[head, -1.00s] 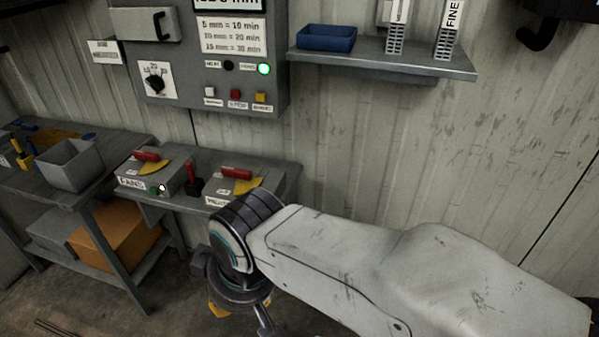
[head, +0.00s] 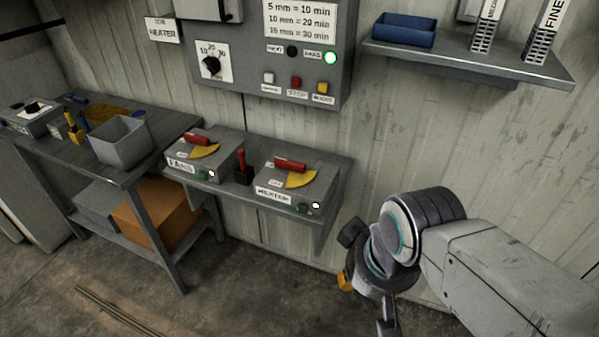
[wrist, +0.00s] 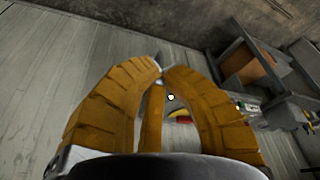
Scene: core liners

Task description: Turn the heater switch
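Two grey switch boxes stand on a low wall shelf in the head view, each with a red lever, a yellow plate and a small white lamp. The left one, the fans switch box (head: 203,157), is labelled FANS. My gripper (head: 362,295) hangs low to the right of the shelf, apart from both boxes.
A black-based red lever (head: 243,168) stands between the boxes. The control panel (head: 265,75) above has a dial and a lit green lamp. A workbench (head: 150,172) with a grey bin is at left. A wall shelf (head: 465,66) overhangs at upper right.

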